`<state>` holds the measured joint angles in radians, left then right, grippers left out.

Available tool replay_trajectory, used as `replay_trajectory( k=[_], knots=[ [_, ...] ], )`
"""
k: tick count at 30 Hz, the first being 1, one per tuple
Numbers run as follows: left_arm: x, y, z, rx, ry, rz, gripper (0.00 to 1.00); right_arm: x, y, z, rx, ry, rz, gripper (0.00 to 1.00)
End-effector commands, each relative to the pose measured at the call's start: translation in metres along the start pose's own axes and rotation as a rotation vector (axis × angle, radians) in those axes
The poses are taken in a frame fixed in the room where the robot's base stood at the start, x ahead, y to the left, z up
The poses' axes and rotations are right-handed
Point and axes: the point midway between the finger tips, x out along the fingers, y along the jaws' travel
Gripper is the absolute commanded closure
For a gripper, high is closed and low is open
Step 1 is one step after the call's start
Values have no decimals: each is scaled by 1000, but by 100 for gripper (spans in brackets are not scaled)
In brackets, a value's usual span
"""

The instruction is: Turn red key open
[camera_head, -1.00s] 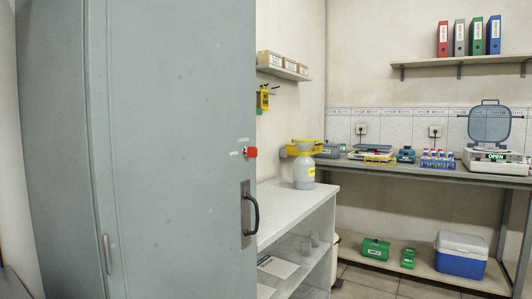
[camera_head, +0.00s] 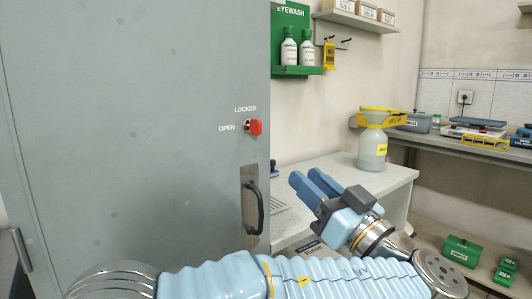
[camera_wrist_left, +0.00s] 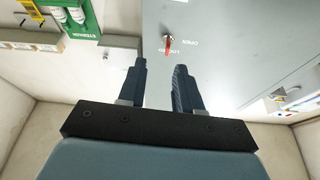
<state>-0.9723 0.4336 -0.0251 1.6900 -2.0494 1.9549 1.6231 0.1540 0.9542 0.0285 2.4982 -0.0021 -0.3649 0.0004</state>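The red key (camera_head: 255,127) sits in the lock on the grey cabinet door (camera_head: 130,120), near its right edge. The word LOCKED is printed above it and OPEN to its left. The key points to the right, nearer neither label clearly. My left gripper (camera_head: 307,180) is to the right of the door and below the key, apart from it. Its two fingers are spread and empty. In the left wrist view the red key (camera_wrist_left: 168,44) shows beyond the open fingertips (camera_wrist_left: 160,66). My right gripper is not in view.
A black door handle (camera_head: 254,207) is below the key. A green eyewash station (camera_head: 292,40) hangs on the wall behind the door's edge.

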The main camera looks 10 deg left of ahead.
Motion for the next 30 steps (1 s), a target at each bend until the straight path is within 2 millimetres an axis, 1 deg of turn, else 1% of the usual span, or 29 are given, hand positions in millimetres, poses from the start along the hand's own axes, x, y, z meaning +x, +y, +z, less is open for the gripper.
replay_trajectory(
  k=[1,3,5,8,15,18,21,25,30],
  knots=[
    [-1,-8,-12,-47,21,-23,66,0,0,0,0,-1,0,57],
    [2,-15,-20,-81,37,-43,66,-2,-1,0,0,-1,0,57],
    [8,-17,-23,-88,42,-48,66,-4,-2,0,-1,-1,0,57],
    [27,-18,-24,-85,40,-50,66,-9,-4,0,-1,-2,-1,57],
    [83,-20,-26,-81,39,-47,66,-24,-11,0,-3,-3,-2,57],
    [103,-20,-26,-80,39,-47,66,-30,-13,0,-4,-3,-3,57],
    [119,-20,-26,-79,39,-46,66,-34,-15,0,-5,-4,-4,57],
    [131,-21,-25,-80,39,-44,66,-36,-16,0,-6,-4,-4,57],
    [135,-20,-24,-80,39,-42,66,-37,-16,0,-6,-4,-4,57]
  ],
)
